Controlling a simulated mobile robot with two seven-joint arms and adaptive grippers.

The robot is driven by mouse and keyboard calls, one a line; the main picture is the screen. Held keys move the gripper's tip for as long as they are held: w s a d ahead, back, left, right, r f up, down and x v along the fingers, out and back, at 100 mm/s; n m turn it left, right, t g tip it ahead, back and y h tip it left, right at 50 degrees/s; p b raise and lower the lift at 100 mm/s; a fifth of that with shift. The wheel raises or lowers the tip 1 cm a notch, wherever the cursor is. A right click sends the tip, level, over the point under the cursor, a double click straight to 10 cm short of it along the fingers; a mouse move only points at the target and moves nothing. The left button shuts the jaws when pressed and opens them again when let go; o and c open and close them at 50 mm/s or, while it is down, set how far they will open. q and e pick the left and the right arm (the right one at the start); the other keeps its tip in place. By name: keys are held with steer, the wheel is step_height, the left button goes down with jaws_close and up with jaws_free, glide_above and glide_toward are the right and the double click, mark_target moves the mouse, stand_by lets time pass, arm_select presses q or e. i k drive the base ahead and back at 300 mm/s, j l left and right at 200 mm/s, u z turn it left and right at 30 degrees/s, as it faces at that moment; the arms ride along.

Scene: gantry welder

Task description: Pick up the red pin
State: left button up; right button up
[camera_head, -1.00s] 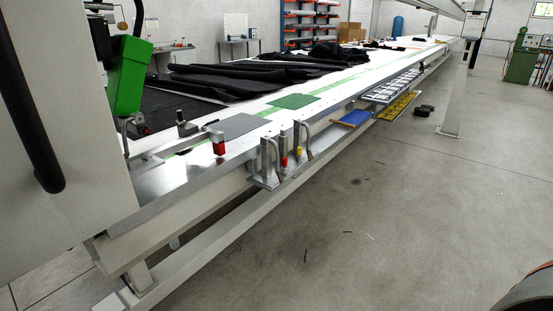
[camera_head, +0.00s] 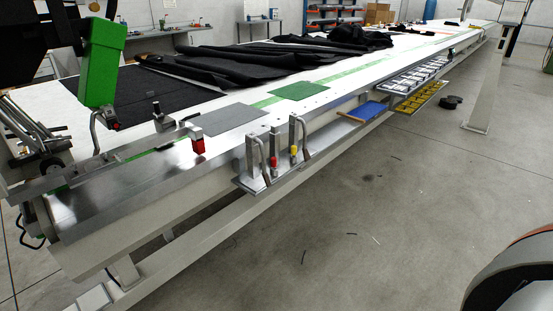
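A small red pin-like piece (camera_head: 273,162) stands on a grey bracket shelf (camera_head: 256,185) fixed to the near side of the long table. A similar yellow piece (camera_head: 293,152) stands just right of it, between metal uprights. A larger red block (camera_head: 198,146) sits under a grey clamp-like fitting on the table edge, left of the shelf. The pieces are small here, so I cannot tell which one is the task's red pin. Neither of my grippers is in view.
The long white table (camera_head: 330,73) carries black cloth (camera_head: 235,68) and grey and green sheets. A blue tray (camera_head: 365,111) and racks of parts hang off its near side. A green machine head (camera_head: 103,62) is at upper left. The floor (camera_head: 400,200) at right is mostly clear.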

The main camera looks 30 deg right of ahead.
mark_target(274, 160)
steer(key=i+l, duration=0.1)
steer(key=l, duration=0.4)
steer(key=i+l+u, duration=0.1)
steer(key=l, duration=0.85)
steer(key=i+l, duration=0.15)
steer(key=l, duration=0.35)
steer(key=u, duration=0.05)
